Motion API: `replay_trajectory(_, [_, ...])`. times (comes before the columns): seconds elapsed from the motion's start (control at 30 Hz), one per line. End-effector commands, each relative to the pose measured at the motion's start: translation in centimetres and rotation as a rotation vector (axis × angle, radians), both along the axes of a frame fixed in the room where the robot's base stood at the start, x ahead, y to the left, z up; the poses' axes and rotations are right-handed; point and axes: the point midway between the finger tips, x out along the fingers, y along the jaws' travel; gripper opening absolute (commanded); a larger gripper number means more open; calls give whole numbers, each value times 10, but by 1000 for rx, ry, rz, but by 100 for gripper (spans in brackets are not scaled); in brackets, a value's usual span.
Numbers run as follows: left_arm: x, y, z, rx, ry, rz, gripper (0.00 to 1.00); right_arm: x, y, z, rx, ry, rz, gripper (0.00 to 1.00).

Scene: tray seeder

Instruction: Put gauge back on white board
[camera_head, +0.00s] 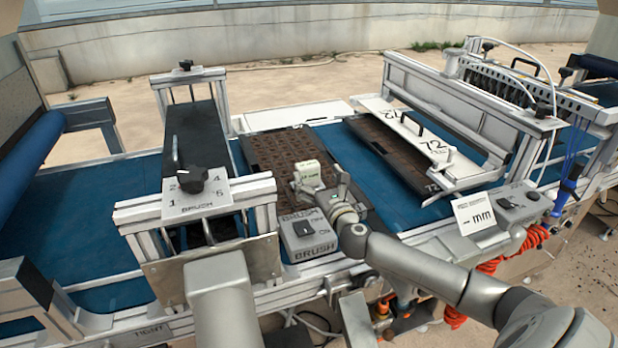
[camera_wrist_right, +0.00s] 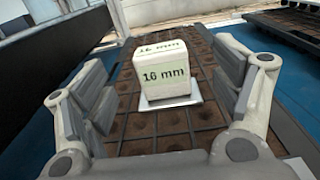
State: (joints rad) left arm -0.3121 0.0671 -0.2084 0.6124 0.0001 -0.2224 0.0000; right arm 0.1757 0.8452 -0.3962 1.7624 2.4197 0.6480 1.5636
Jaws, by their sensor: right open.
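The gauge (camera_head: 308,173) is a small white block with a pale green label. The label reads 16 mm in the right wrist view (camera_wrist_right: 163,78). It stands upright on a light, flat base over the brown seed tray (camera_head: 262,150). My right gripper (camera_head: 318,190) is open, with its fingers on either side of the gauge. Gaps show between the fingers and the block in the right wrist view (camera_wrist_right: 163,98). A white board (camera_head: 473,214) marked mm lies at the right, beside a grey control box. My left gripper is not seen.
A BRUSH control box (camera_head: 308,235) stands just in front of the tray. The brush frame (camera_head: 195,195) rises to the left. A tray under a white 72 plate (camera_head: 436,150) lies to the right. Blue belt (camera_head: 350,158) is bare between the trays.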

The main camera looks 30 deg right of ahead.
Motion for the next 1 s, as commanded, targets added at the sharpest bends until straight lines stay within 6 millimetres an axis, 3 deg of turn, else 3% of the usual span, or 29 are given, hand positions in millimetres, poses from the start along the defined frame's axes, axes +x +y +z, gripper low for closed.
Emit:
replay_trajectory(0.17, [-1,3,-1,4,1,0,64,17,-4,0,2,0,0,84])
replay_trajectory(0.37, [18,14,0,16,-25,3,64,28,-7,0,2,-1,-1,84])
replay_trajectory(0.5, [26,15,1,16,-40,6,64,45,-12,1,0,-2,-1,84])
replay_trajectory(0.7, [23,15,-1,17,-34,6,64,66,-17,0,1,-1,0,84])
replay_trajectory(1.0, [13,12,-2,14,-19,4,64,70,-18,0,1,0,0,84])
